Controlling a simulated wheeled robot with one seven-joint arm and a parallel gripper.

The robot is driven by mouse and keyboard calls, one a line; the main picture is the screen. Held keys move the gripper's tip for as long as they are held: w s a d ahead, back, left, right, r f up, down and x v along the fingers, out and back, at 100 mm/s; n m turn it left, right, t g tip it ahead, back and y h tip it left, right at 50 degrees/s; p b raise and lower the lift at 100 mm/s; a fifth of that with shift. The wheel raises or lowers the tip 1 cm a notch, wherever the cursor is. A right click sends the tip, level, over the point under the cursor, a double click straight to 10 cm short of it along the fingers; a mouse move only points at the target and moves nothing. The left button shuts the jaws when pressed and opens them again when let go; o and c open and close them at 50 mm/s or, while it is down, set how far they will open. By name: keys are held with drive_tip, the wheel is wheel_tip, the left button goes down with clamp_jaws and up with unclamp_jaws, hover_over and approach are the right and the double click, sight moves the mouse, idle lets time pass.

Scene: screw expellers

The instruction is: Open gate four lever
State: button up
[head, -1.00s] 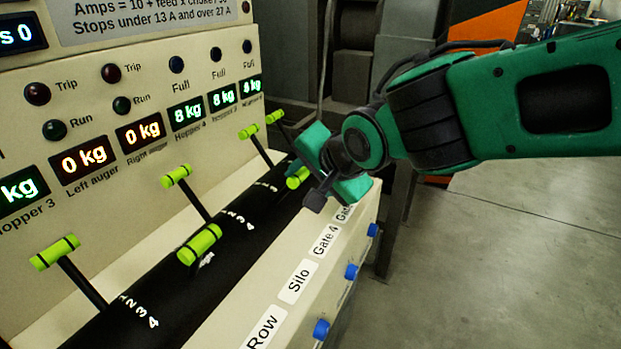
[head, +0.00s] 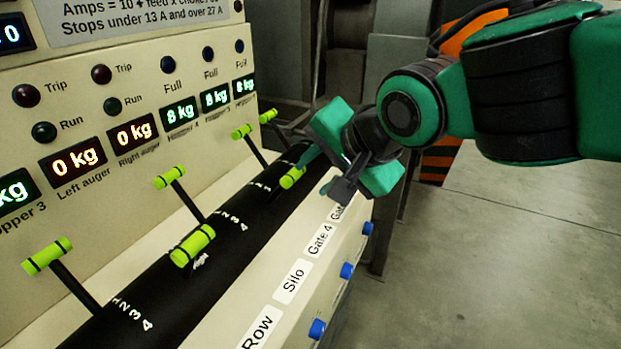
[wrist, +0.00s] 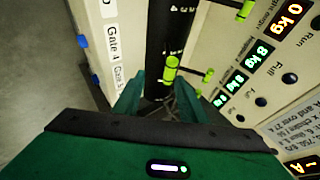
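A lever with a lime-green handle (head: 292,177) lies tilted low over the black curved strip, close to the Gate 4 label (head: 320,240). I cannot tell for certain which label it belongs to. My gripper (head: 316,168) is beside this handle, to its right in the head view. In the wrist view my gripper (wrist: 155,92) has its two teal fingers apart, with nothing held. A green handle (wrist: 171,68) shows just past the fingertips there, nearer the right finger. The Gate 4 label also shows at left in the wrist view (wrist: 112,42).
Other green-handled levers stand along the strip, including a low one (head: 193,246) and a more upright one (head: 169,178). The display panel (head: 130,70) rises behind them. Blue knobs (head: 346,270) line the front edge. Open floor (head: 500,260) lies to the right.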

drive_tip(key=shift+v, duration=1.3)
drive_tip(key=d+f+g+h, duration=0.1)
drive_tip(key=d+f+h, duration=0.25)
drive_tip(key=d, duration=1.15)
drive_tip(key=d+f+g+h, duration=0.2)
drive_tip(key=d+f, duration=0.3)
drive_tip(key=d, duration=0.9)
drive_tip(key=s+d+f+g, duration=0.2)
drive_tip(key=s+d+f, duration=0.1)
drive_tip(key=s+d, duration=0.4)
drive_tip(key=s+d+f+g, duration=0.2)
drive_tip(key=s+d+f, duration=0.2)
drive_tip(key=s, duration=0.5)
drive_tip(key=d, duration=0.2)
drive_tip(key=shift+d, duration=0.4)
drive_tip(key=shift+y, duration=0.25)
